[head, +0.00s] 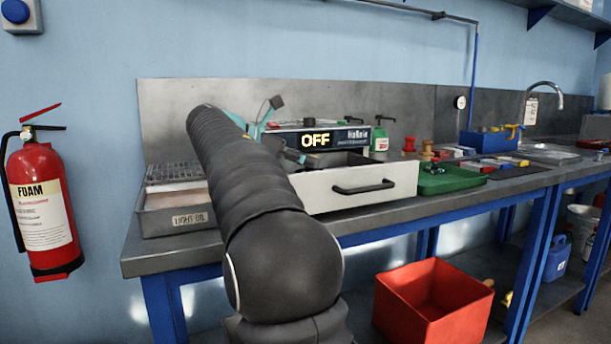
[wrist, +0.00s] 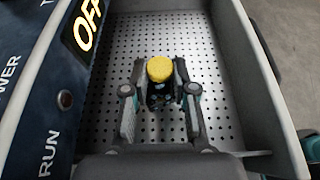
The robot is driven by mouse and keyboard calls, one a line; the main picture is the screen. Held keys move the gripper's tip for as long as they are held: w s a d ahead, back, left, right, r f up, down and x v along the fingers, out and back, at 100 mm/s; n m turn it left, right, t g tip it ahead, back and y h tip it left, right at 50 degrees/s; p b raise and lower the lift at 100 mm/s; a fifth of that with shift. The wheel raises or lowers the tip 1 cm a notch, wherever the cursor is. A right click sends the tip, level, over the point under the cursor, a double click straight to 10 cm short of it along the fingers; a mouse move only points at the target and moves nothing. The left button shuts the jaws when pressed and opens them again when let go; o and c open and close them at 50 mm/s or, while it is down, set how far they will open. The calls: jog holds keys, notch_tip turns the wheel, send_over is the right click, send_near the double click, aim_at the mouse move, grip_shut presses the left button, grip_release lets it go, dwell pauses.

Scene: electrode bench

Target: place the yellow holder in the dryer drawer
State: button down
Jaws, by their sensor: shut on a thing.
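The yellow holder (wrist: 160,69) shows in the wrist view as a round yellow top on a dark body. My gripper (wrist: 158,92) is shut on its dark body, one finger on each side. The holder is over the perforated floor of the dryer drawer (wrist: 112,60); I cannot tell whether it touches the floor. In the head view the dryer drawer (head: 342,204) is pulled out, with a white front and a black handle. The dryer (head: 350,137) behind it reads OFF.
A metal tray marked LIGHT-OIL (head: 178,222) stands left of the drawer. A red bin (head: 432,302) is below the bench. The drawer floor around the holder looks empty.

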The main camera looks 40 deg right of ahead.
jog(key=shift+f, duration=1.25)
jog(key=shift+f, duration=0.1)
jog(key=c, duration=0.9)
grip_release()
jog(key=shift+c, duration=0.2)
jog(key=shift+w+a+r, duration=0.1)
jog(key=shift+a+r, duration=0.15)
jog(key=shift+a, duration=0.05)
jog(key=p+v, duration=0.2)
jog(key=v, duration=0.9)
jog(key=shift+a, duration=0.2)
jog(key=shift+r, duration=0.1)
